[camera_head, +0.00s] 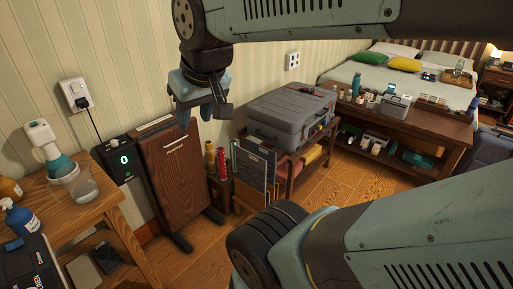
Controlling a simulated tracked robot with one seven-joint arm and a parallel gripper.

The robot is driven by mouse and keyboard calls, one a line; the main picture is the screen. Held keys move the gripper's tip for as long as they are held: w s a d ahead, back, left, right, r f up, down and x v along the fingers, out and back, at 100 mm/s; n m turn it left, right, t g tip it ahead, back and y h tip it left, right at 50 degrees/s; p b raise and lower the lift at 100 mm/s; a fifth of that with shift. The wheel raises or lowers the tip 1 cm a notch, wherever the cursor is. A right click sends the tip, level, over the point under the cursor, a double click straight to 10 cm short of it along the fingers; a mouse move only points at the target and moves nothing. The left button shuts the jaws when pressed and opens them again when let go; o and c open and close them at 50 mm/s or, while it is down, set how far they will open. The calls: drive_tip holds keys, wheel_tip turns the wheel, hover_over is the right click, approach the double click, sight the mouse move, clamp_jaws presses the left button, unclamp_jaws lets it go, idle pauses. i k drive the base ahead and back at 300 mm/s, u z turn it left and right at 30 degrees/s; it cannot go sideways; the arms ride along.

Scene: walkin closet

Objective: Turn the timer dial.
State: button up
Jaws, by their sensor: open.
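A black box (121,161) with a lit green "0" stands on the left, beside the wall and next to a tall dark wooden panel unit (176,185). It may be the timer; a dial on it is too small to make out clearly. My gripper (203,125) hangs from my arm at the upper centre, pointing down, in front of the striped wall and to the right of the box. It is open, and nothing shows between its fingers. In the picture it is above the right top corner of the wooden unit, apart from the box.
A wooden table (98,215) with bottles and a clear cup (80,185) is at the left. A wall socket (75,95) has a cord running toward the box. A grey suitcase (290,115) lies on a low rack to the right. A bed (350,72) is behind.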

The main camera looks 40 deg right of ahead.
sight(114, 143)
drive_tip(key=z, duration=0.6)
drive_tip(key=i, duration=1.05)
drive_tip(key=z, duration=0.6)
